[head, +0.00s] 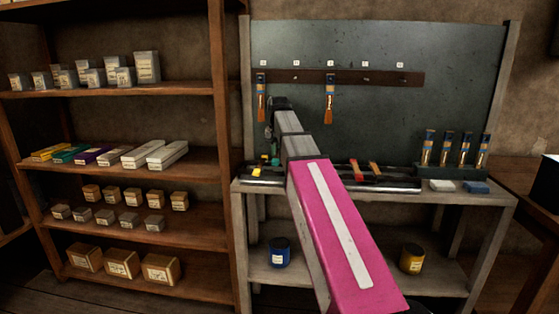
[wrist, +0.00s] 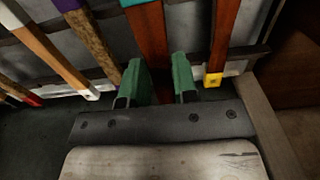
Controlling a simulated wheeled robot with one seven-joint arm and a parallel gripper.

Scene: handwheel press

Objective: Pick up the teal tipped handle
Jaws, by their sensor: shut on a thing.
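The teal tipped handle (wrist: 149,40) is a reddish-brown wooden stick in the wrist view, with a teal band at the top edge of the picture. My gripper (wrist: 162,82) has green fingers, one on each side of its lower part, and is shut on it. The handle's lower end is partly hidden by the gripper body. In the head view my arm reaches to the left end of the bench, and my gripper (head: 270,158) shows small there. I cannot make out the teal handle clearly in that view.
In the wrist view, a yellow-tipped handle (wrist: 215,55) is close on the right, and a speckled handle (wrist: 92,45) and a white-tipped handle (wrist: 55,55) are on the left. Red handles (head: 375,169) lie on the bench (head: 420,198). Brushes (head: 330,100) hang behind; a shelf (head: 120,180) stands left.

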